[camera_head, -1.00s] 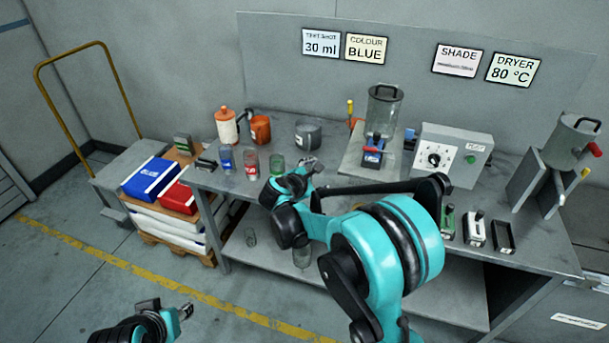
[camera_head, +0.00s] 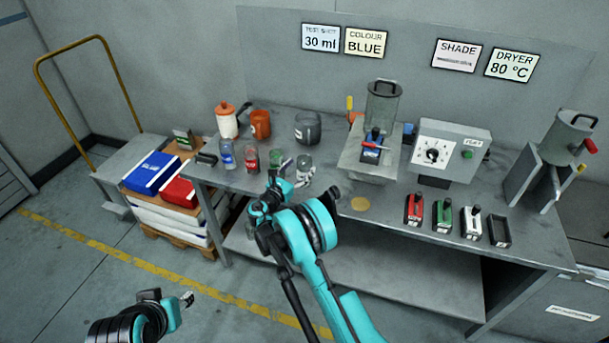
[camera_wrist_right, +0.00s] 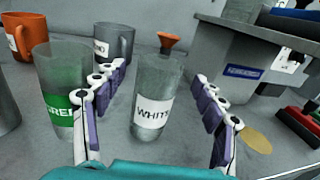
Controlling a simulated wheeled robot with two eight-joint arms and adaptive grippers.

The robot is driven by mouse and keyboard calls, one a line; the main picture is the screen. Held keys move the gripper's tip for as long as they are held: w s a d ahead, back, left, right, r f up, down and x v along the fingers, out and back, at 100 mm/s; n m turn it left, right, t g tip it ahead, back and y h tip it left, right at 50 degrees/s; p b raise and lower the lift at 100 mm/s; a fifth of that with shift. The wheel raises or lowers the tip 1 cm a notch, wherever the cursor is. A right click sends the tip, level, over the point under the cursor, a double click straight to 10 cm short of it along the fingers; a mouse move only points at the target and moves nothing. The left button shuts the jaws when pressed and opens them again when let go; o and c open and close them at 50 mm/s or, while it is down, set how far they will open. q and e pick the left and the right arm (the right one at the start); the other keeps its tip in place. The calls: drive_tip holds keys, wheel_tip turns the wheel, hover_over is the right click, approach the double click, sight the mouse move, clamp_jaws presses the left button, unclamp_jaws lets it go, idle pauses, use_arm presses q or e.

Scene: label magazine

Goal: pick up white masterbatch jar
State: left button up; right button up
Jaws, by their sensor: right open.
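The white masterbatch jar (camera_head: 304,168) stands upright on the bench at the right end of a row of jars. In the right wrist view this clear jar, labelled WHITE (camera_wrist_right: 152,112), stands between the two fingers of my right gripper (camera_wrist_right: 160,78), with a gap to the right finger. My right gripper (camera_head: 278,186) is open, just in front of the jars in the head view. The green jar (camera_wrist_right: 58,88) is just left of the left finger. My left gripper (camera_head: 186,300) is low at the left, away from the bench; its jaws are too small to read.
The red jar (camera_head: 251,160) and blue jar (camera_head: 226,155) stand left of the green one. A grey mug (camera_head: 307,128) and an orange mug (camera_head: 260,125) are behind. A machine base (camera_head: 362,160) stands to the right. The bench front edge is close to the right arm.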

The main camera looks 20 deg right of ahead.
drive_tip(key=x, duration=0.4)
drive_tip(key=shift+f+b, duration=0.25)
drive_tip(key=shift+b, duration=0.15)
drive_tip(key=shift+a+r, duration=0.1)
drive_tip(key=c, duration=0.3)
clamp_jaws()
